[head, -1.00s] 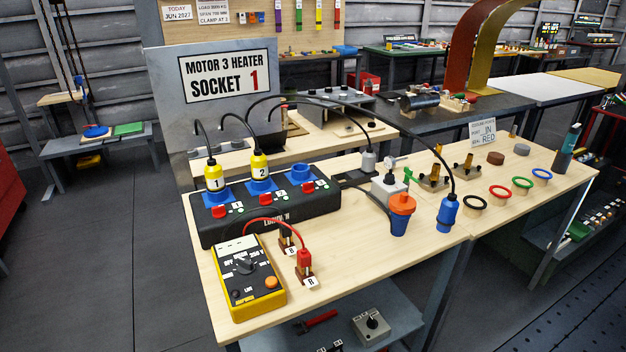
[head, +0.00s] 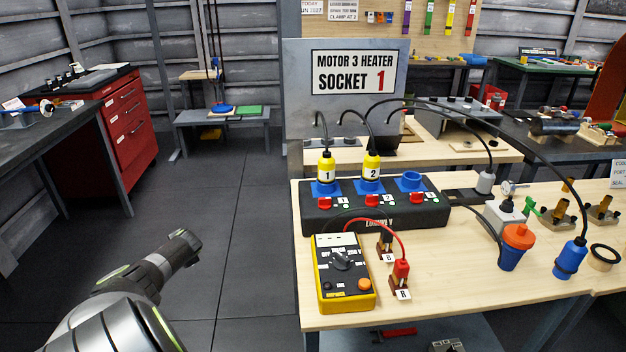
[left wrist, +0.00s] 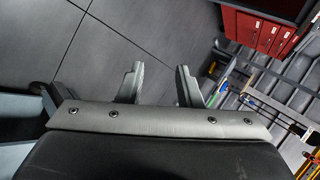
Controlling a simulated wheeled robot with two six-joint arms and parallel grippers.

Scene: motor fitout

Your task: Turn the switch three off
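A black socket box (head: 345,219) stands on the wooden bench in the head view. Three blue sockets sit along its top with a red switch in front of each. The third switch (head: 416,198) is the rightmost, below the empty blue socket (head: 410,181); its on/off position is too small to tell. My left arm shows at the lower left, away from the bench. In the left wrist view, my left gripper (left wrist: 159,84) is open and empty over the floor. My right gripper is not in view.
A yellow meter (head: 344,296) and red and black leads lie in front of the box. A sign panel (head: 300,75) rises behind. Floor left of the bench is clear.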

